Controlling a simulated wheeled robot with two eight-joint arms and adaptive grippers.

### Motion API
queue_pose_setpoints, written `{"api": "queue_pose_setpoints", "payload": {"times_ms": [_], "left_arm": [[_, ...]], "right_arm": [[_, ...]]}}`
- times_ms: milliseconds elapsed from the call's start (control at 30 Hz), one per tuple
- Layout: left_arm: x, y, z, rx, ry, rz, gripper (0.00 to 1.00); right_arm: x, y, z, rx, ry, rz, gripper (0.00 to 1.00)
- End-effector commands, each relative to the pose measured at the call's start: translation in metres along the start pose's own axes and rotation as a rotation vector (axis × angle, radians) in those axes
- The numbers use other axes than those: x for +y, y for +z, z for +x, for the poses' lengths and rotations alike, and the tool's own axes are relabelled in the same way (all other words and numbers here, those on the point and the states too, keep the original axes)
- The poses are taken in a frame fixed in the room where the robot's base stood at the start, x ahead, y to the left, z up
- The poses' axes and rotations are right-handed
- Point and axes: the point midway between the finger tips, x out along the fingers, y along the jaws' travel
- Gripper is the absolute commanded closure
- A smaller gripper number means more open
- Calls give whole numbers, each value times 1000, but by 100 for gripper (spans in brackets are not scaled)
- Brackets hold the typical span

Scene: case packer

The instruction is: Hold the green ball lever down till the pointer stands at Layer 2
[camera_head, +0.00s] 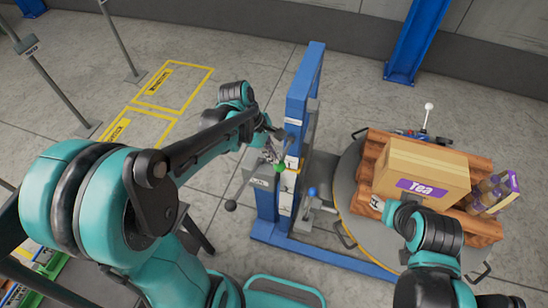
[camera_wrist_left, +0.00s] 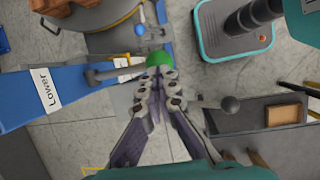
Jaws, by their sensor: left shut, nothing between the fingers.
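The green ball lever (camera_head: 281,167) sticks out from the blue post (camera_head: 297,105) near the middle of the head view. My left gripper (camera_head: 273,157) is shut and empty, with its fingertips right at the green ball. In the left wrist view the green ball (camera_wrist_left: 159,59) shows just beyond the closed fingertips (camera_wrist_left: 158,75), which partly cover it. I cannot tell whether they touch. The pointer and the Layer 2 mark are too small to make out. My right gripper (camera_head: 378,203) is beside the tea carton, its fingers mostly hidden.
A blue ball lever (camera_head: 312,191) and a dark ball lever (camera_head: 231,205) flank the green one. A tea carton (camera_head: 425,165) sits on wooden slats on a round turntable (camera_head: 345,200) at right. Floor left of the post, with yellow-marked bays (camera_head: 172,85), is open.

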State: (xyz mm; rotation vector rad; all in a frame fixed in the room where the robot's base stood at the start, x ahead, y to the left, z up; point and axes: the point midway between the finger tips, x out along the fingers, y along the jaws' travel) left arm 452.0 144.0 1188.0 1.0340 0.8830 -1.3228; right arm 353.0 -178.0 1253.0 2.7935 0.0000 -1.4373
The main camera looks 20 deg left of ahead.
Motion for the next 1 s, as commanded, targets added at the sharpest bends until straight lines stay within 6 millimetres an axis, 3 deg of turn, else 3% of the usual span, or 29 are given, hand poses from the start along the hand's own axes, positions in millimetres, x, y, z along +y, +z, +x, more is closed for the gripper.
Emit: {"api": "queue_pose_setpoints", "payload": {"times_ms": [1000], "left_arm": [[-8,-4,21,0,85,29,100]], "right_arm": [[0,7,10,0,0,0,54]]}}
